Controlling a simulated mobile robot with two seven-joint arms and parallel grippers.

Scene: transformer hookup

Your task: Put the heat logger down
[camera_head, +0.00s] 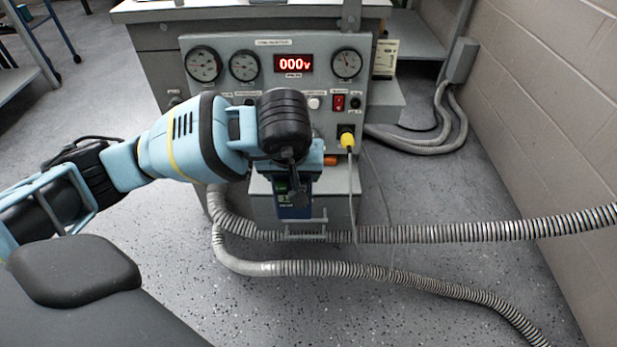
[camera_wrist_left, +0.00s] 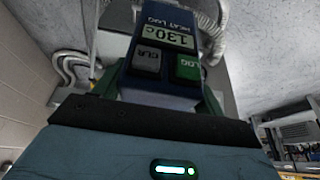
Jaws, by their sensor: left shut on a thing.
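The heat logger (camera_head: 293,209) is a dark blue handheld device. In the left wrist view the heat logger (camera_wrist_left: 164,62) shows a display reading 130c, a grey CLR button and a green LOG button. My left gripper (camera_head: 290,186) is shut on it and holds it in front of the grey test panel's lower part. The gripper hides much of its upper part in the head view. Whether its lower end touches anything is unclear. My right gripper is in neither view.
The test panel (camera_head: 285,92) has dials, a red 000v readout and a yellow plug (camera_head: 347,141) with a hanging cable. Ribbed hoses (camera_head: 430,234) cross the floor below. A block wall (camera_head: 560,120) stands at the right. Speckled floor is open at the lower middle.

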